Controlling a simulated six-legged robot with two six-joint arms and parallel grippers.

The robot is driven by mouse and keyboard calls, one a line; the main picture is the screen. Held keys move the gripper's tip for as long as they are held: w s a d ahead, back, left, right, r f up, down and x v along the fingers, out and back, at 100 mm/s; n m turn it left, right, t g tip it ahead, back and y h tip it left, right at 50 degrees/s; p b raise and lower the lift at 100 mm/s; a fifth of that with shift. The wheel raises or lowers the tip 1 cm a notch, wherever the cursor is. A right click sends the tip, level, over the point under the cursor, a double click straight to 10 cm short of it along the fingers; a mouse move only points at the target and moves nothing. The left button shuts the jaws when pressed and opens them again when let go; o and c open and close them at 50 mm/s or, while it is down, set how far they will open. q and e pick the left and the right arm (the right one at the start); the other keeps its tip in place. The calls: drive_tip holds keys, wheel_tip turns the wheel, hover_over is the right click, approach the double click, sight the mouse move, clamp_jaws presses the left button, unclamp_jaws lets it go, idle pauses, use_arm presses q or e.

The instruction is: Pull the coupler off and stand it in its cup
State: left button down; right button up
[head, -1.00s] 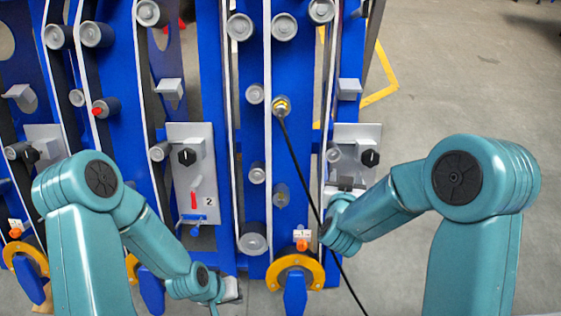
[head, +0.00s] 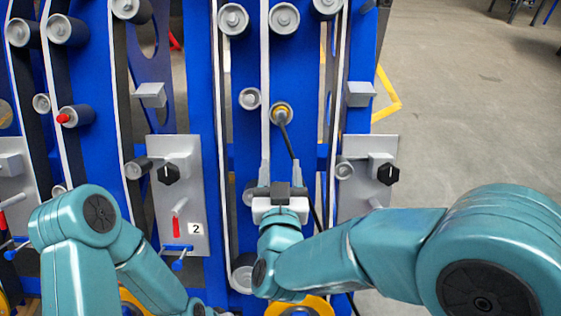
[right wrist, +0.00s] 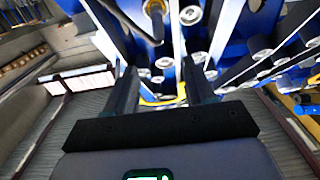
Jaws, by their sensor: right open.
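The coupler (head: 281,113) is a dark plug with a brass-coloured collar, seated on the blue upright panel in the head view. A black hose (head: 291,145) hangs from it. My right gripper (head: 281,172) is open and empty below the coupler, apart from it, its two fingers pointing up toward it. In the right wrist view its spread fingers (right wrist: 160,76) have nothing between them, and a dark plug-like part shows beyond them at the top. My left gripper is almost wholly cut off at the bottom edge of the head view. I cannot make out the cup.
Grey rollers, such as one at the lower middle (head: 243,278), stick out from the blue panels. Grey plates with black knobs (head: 388,174) flank the coupler's panel. A plate marked 2 (head: 196,229) has a red lever. Open floor (head: 470,110) lies to the right.

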sight(281, 122)
drive_tip(key=w, duration=1.5)
drive_tip(key=shift+w+d+p, duration=0.1)
drive_tip(key=shift+w+p, duration=0.25)
drive_tip(key=shift+w, duration=0.05)
drive_tip(key=shift+s+r, duration=0.1)
drive_tip(key=shift+r, duration=0.05)
clamp_jaws()
